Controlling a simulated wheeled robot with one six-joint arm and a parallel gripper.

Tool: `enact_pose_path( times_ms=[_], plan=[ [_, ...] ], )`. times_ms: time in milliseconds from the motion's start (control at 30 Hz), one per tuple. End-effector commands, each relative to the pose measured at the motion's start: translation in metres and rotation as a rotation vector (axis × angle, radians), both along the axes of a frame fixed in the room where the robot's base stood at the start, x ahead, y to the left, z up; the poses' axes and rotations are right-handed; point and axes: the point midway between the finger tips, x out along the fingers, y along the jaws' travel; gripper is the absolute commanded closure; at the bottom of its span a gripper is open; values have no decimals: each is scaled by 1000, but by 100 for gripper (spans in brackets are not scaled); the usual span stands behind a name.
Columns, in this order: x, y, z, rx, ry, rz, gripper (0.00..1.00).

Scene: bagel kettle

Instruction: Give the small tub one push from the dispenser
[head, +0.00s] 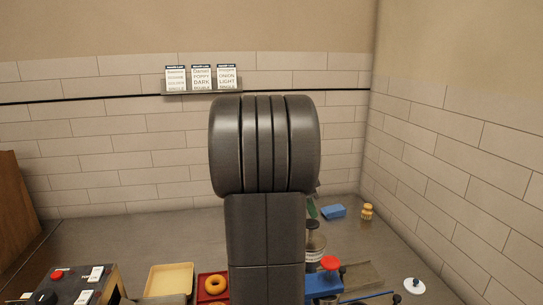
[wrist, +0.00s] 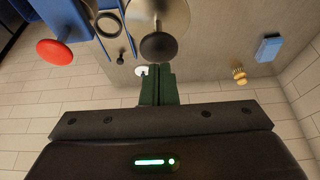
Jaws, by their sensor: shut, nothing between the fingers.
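My gripper (wrist: 158,85) shows in the wrist view as two dark green fingers, closed together with nothing between them. In the head view my arm covers the middle, and a green piece of the gripper shows just right of it. A red knob (head: 329,263) stands on a blue body (head: 322,284) right of my arm; the red knob (wrist: 54,52) is at upper left in the wrist view. A dark round knob (wrist: 158,47) over a silver disc (wrist: 175,14) is just beyond the fingertips in the picture; I cannot tell contact. I cannot tell which is the dispenser. No small tub is clearly visible.
A yellow jar-like item (head: 367,211) and blue block (head: 333,211) stand near the right wall. A white lid-like disc (head: 414,285) lies front right. A beige tray (head: 170,279), a red tray with a bagel (head: 216,284) and a switch box (head: 75,284) are left. Three cards (head: 201,78) sit on a ledge.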

Motion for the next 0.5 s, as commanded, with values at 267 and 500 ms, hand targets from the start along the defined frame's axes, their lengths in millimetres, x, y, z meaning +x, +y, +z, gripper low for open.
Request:
enact_pose_path(
  times_ms=[267,500],
  plan=[
    [0,0,0,0,0,0,100],
    [0,0,10,0,-1,0,100]
  ],
)
